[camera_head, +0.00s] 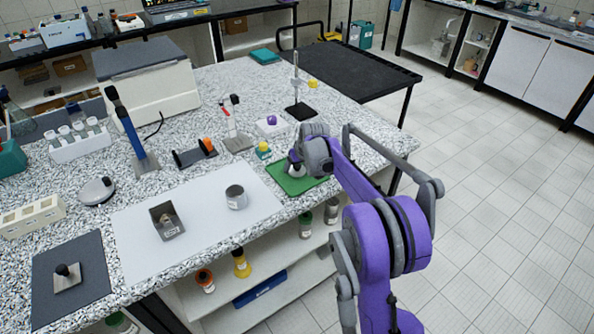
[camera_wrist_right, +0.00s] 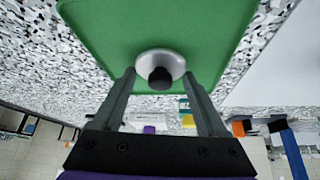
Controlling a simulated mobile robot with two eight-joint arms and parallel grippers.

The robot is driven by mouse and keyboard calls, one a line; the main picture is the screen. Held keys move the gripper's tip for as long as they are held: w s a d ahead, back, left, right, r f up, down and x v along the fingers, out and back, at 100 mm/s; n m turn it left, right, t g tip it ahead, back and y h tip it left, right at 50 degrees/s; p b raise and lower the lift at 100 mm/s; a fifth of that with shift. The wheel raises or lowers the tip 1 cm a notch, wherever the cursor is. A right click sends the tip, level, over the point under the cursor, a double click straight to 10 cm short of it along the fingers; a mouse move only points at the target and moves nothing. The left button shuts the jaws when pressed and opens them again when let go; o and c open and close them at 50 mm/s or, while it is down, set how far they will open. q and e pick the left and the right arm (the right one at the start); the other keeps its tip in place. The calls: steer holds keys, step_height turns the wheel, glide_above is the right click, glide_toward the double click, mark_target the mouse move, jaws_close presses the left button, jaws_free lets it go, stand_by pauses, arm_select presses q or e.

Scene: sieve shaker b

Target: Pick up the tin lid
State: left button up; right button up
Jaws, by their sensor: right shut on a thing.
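The round silver tin lid (camera_wrist_right: 150,57) with a black knob (camera_wrist_right: 160,78) is over the green mat in the right wrist view. My right gripper (camera_wrist_right: 160,73) has one finger on each side of it and is shut on it. I cannot tell if the lid touches the mat or is slightly above it. In the head view my right gripper (camera_head: 294,168) is low over the green mat (camera_head: 290,184) and hides part of the lid. A round grey tin (camera_head: 236,198) stands on the white sheet to the left. My left gripper is not in view.
A square metal box (camera_head: 166,224) with something inside stands on the white sheet (camera_head: 205,232). A square plate with a black knob (camera_head: 67,278) lies on a dark mat. A yellow-and-teal item (camera_head: 263,150) and a stand (camera_head: 299,105) are behind the green mat.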

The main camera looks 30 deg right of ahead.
steer(key=c, duration=0.5)
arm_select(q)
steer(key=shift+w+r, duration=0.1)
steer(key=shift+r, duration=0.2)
arm_select(e)
steer(key=shift+o, duration=0.2)
step_height(320, 180, up, 10)
